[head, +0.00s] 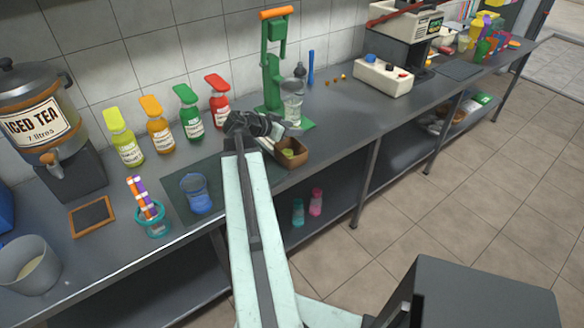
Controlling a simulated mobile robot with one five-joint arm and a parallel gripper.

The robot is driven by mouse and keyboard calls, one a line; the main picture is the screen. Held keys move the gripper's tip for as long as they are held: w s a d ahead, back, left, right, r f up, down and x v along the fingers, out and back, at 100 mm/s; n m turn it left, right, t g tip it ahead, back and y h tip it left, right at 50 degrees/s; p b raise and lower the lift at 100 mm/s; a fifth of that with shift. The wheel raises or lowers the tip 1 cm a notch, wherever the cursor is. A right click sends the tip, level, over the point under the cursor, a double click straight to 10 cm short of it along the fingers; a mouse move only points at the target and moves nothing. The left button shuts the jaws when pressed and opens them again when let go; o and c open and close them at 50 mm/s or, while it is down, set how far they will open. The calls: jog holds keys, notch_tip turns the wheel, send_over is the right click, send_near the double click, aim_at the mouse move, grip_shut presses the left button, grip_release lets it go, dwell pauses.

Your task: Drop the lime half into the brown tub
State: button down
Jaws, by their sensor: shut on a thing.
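A green press (272,75) with a clear jug (292,100) stands behind my gripper. Coloured bottles (190,112) line the wall to the left. The counter right of the tub is fairly clear.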

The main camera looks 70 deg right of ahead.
notch_tip(320, 180, down, 6)
jog(key=b, duration=0.6)
jog(key=shift+f, duration=0.1)
jog(key=c, duration=0.8)
grip_release()
jog(key=shift+o, duration=0.2)
